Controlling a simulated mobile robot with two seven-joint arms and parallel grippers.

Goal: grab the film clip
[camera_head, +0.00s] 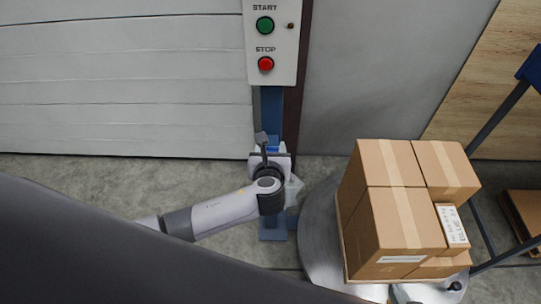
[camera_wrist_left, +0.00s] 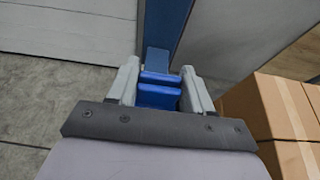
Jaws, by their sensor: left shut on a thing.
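The film clip looks like the blue block (camera_wrist_left: 158,92) between my left gripper's fingers in the left wrist view. A small bit of blue (camera_head: 272,149) shows at the gripper in the head view. My left gripper (camera_wrist_left: 160,88) is shut on it, with one grey finger on each side. In the head view my left gripper (camera_head: 270,157) is in front of the blue post, below the button box. Its wrist hides most of the clip there. A pale part at the bottom right edge may belong to my right arm; its jaws cannot be made out.
The blue post (camera_head: 271,112) carries a button box (camera_head: 271,60) with START and STOP buttons. Stacked cartons (camera_head: 400,215) stand on a round grey turntable (camera_head: 318,235) to the right. A white panelled wall (camera_head: 120,90) is behind at left. Grey floor lies open between.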

